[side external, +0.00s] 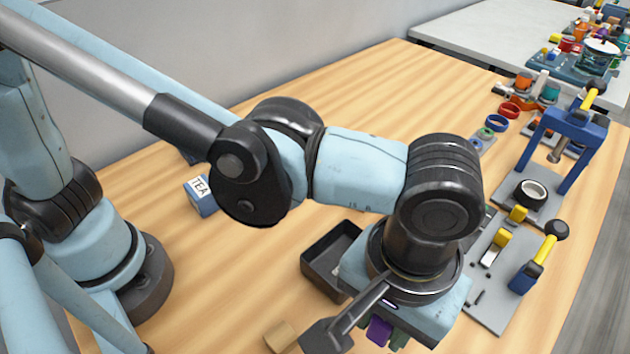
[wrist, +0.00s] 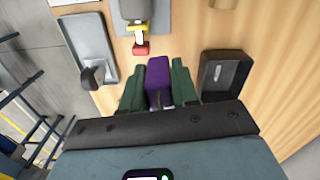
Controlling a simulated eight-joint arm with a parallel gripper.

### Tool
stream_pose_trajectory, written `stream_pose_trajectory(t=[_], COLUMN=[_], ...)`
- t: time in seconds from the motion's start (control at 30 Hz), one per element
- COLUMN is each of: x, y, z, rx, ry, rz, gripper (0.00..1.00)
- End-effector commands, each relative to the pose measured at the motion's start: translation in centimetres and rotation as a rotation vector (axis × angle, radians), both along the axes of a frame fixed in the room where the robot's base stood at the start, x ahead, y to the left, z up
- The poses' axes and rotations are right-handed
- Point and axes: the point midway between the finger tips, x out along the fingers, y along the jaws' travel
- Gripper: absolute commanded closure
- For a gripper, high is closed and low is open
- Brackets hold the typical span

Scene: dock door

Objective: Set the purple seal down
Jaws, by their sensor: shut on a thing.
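The purple seal (wrist: 159,80) is a purple block between the two green fingers of my gripper (wrist: 157,94) in the wrist view. The fingers are shut on it from both sides. In the side view only a small purple part (side external: 379,331) shows below my wrist, with a bit of green finger beside it. The lower end of the seal is hidden there, so I cannot tell whether it touches the table.
A black open tray (side external: 332,262) stands beside my wrist; in the wrist view it (wrist: 224,75) lies right of the gripper. A wooden block (side external: 281,337) is near the front edge. A grey plate with yellow clamps (side external: 497,246) and a blue press (side external: 575,122) stand right.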

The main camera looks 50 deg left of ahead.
Motion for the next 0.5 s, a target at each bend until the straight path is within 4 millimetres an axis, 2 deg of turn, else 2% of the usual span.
stream_pose_trajectory(t=[0.17, 0.27, 0.4, 0.5], x=[7.0, 11.5, 17.3, 20.6], y=[1.9, 3.9, 7.7, 10.6], z=[0.3, 0.4, 0.4, 0.4], rx=[0.0, 0.0, 0.0, 0.0], ry=[-0.001, 0.0, 0.0, 0.0], rz=[0.334, 0.565, 0.875, 1.068], gripper=[1.0, 1.0, 1.0, 1.0])
